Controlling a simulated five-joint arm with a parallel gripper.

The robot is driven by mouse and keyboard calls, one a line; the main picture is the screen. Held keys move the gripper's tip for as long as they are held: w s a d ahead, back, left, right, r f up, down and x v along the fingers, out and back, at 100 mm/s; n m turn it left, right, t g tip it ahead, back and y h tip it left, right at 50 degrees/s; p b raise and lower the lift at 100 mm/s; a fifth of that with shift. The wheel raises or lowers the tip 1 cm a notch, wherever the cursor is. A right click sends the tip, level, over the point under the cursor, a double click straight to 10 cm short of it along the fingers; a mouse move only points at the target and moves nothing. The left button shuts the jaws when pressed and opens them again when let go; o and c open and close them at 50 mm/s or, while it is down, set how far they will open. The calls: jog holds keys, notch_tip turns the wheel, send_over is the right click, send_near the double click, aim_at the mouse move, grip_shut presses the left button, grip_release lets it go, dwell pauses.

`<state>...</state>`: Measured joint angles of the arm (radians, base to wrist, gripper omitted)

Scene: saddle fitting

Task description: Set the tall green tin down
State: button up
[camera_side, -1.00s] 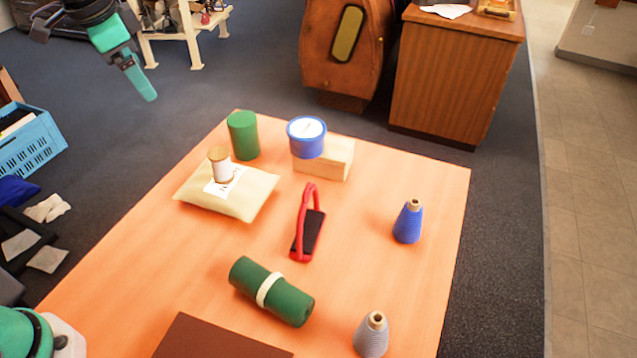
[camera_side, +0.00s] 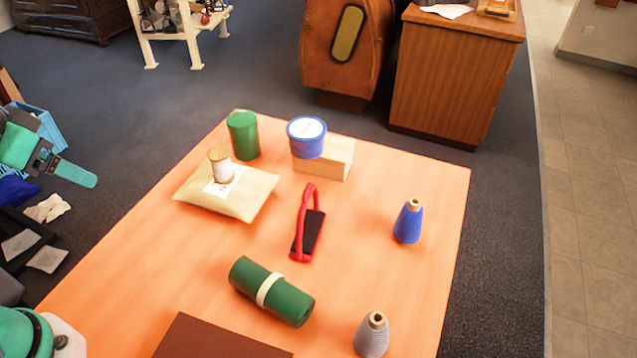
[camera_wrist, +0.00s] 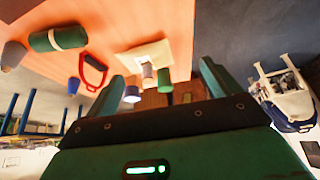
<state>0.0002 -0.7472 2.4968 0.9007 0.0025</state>
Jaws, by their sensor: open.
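The tall green tin (camera_side: 243,136) stands upright on the orange table (camera_side: 375,290), near its far left corner. It also shows in the wrist view (camera_wrist: 165,80), beyond and between my fingers, well away from them. My gripper (camera_side: 92,179) is off the table's left side in the side view, raised and far from the tin. In the wrist view its two fingers (camera_wrist: 163,72) are spread apart with nothing held between them.
A red-handled tool (camera_side: 303,230), a banded green roll (camera_side: 250,278), a blue cone (camera_side: 408,222) and a grey cone (camera_side: 371,338) stand or lie nearer.

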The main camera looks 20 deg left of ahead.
jog(key=c, duration=0.7)
jog(key=shift+w+r, duration=0.3)
jog(key=shift+w, duration=0.15)
jog(key=c, duration=0.7)
jog(key=shift+w+r, duration=0.25)
jog(key=shift+w, duration=0.25)
jog(key=shift+w+r, duration=0.2)
jog(key=shift+w, duration=0.3)
grip_shut()
jog(key=g, duration=0.4)
send_over(242, 125)
jog(key=s+a, duration=0.3)
jog(key=s, duration=0.6)
notch_tip(242, 125, down, 5)
jog(key=w+f+g, duration=0.1)
jog(key=w+f, duration=0.5)
jog(key=f, duration=0.2)
jog(key=shift+w+d+f+g, duration=0.2)
jog(key=shift+d+f+g, duration=0.1)
jog(key=shift+d, duration=0.15)
